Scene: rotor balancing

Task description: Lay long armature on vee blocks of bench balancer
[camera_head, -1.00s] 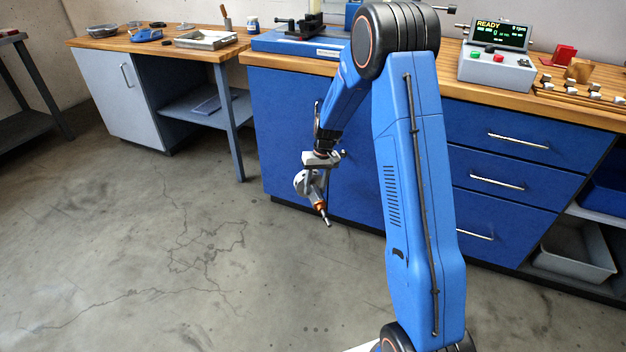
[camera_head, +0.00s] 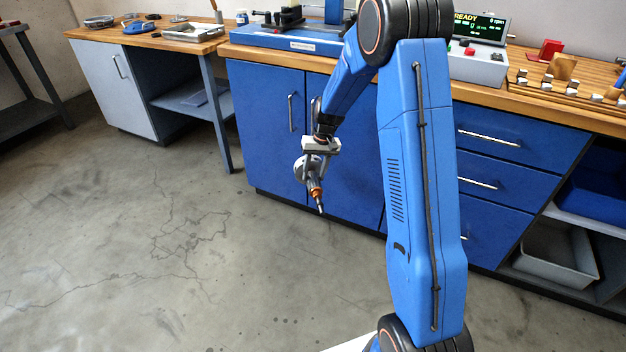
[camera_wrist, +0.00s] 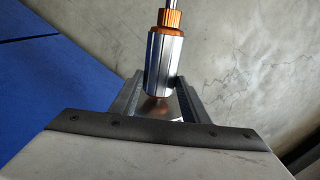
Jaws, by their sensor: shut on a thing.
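My gripper (camera_head: 308,172) hangs in front of the blue cabinet doors, below the bench top. It is shut on the armature (camera_head: 316,192), which points down and slightly right toward the floor. In the wrist view the armature (camera_wrist: 162,62) shows a silver core, a copper-coloured end and a thin shaft, with the gripper fingers (camera_wrist: 155,100) on either side of it. The blue bench balancer (camera_head: 287,37) stands on the bench top behind my arm. Its vee blocks are partly hidden by my arm and too small to make out clearly.
The wooden bench top (camera_head: 262,54) runs over blue cabinets. A control box with a green-lit display (camera_head: 480,27) stands right of my arm, with a red block (camera_head: 546,50) and small parts beyond. A metal tray (camera_head: 194,33) lies on the left bench. The floor in front is clear.

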